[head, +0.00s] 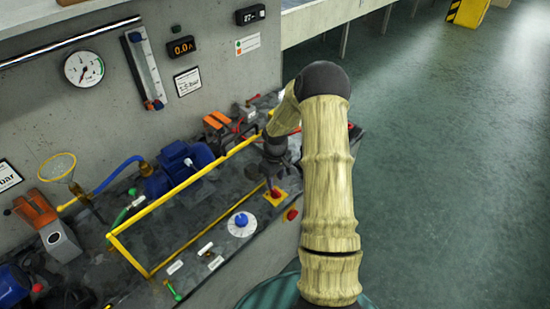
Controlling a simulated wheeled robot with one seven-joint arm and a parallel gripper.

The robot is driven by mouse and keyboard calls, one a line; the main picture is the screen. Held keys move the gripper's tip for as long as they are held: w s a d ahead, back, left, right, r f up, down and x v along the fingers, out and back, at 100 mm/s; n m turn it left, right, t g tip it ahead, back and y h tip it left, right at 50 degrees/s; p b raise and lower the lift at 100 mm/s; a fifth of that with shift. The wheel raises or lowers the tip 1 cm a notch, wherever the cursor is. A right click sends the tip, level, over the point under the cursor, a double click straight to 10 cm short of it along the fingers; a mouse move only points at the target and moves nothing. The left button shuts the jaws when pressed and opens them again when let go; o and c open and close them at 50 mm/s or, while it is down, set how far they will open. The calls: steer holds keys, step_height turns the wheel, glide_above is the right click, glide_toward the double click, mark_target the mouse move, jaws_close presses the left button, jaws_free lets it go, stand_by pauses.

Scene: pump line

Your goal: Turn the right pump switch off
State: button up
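The panel top along the bench's front edge carries several controls. A red rotary switch on a yellow plate (276,194) is at its right. A blue knob on a white round dial (241,221) lies left of it, and a small light-coloured lever (206,248) stands farther left. Which of these is the right pump switch, I cannot tell. My gripper (273,176) is small and dark in the picture, and appears just above or behind the red switch. Contact and finger opening are unclear. My arm hides the area to its right.
A yellow rail frame (148,210) runs along the bench left of my gripper. A blue pump (180,167) stands behind it. A red button (291,214) sits near the bench's edge. The wall holds a round gauge (84,68). The green floor (450,170) at right is open.

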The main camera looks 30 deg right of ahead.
mark_target(275, 191)
step_height(275, 191, up, 12)
steer(key=b, duration=0.1)
steer(key=shift+f, duration=0.25)
steer(key=s+a+r+m+t, duration=0.1)
steer(key=s+a+r+m, duration=0.1)
steer(key=s+a, duration=0.5)
steer(key=s+a+r+m+t, duration=0.1)
steer(key=s+a+r, duration=0.3)
steer(key=s+a, duration=0.4)
steer(key=s+m, duration=0.1)
steer(key=s, duration=0.3)
steer(key=shift+s+r+t, duration=0.25)
steer(key=shift+r+t, duration=0.05)
steer(key=shift+r, duration=0.05)
steer(key=shift+w+a, duration=0.1)
steer(key=shift+a, duration=0.05)
steer(key=shift+c, duration=0.4)
